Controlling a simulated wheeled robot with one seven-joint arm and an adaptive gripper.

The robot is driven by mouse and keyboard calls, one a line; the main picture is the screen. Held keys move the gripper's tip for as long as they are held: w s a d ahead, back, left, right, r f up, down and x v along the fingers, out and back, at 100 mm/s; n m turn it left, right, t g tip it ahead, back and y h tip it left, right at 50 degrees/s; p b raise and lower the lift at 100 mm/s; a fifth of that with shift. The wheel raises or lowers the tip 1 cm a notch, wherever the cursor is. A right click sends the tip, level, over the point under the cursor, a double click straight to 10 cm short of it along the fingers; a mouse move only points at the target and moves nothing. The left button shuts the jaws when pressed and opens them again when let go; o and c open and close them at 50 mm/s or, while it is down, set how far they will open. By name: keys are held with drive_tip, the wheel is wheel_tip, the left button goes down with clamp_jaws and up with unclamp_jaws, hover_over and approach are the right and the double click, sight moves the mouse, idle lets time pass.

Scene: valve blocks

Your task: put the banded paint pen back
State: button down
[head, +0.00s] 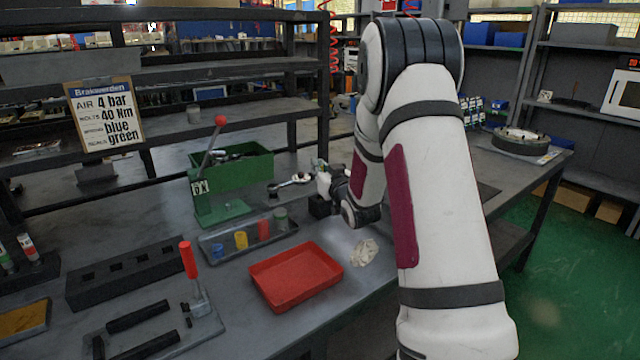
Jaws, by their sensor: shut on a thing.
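My gripper (338,186) is small, dark and partly hidden by my wrist, above the bench beyond the red tray. It is shut on a slim, pale thing (323,184) that I take for the banded paint pen. Its bands are too small to make out. A small black block (321,207) shows just below it; I cannot tell whether they touch. At the far left, two pens stand in a dark holder, one with a green band (6,262) and one with a red band (29,249).
A red tray (296,295) and a crumpled cloth (364,252) lie on the bench in front of my gripper. A grey tray (222,262) with coloured cylinders, a green lever press (219,211) and a green bin (258,172) stand left. A dark holed block (90,289) lies nearer.

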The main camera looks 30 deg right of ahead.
drive_tip(key=shift+f, duration=1.8)
drive_tip(key=shift+f+b, duration=0.15)
drive_tip(key=shift+b, duration=0.25)
drive_tip(key=c, duration=1.7)
unclamp_jaws()
drive_tip(key=shift+o, duration=0.2)
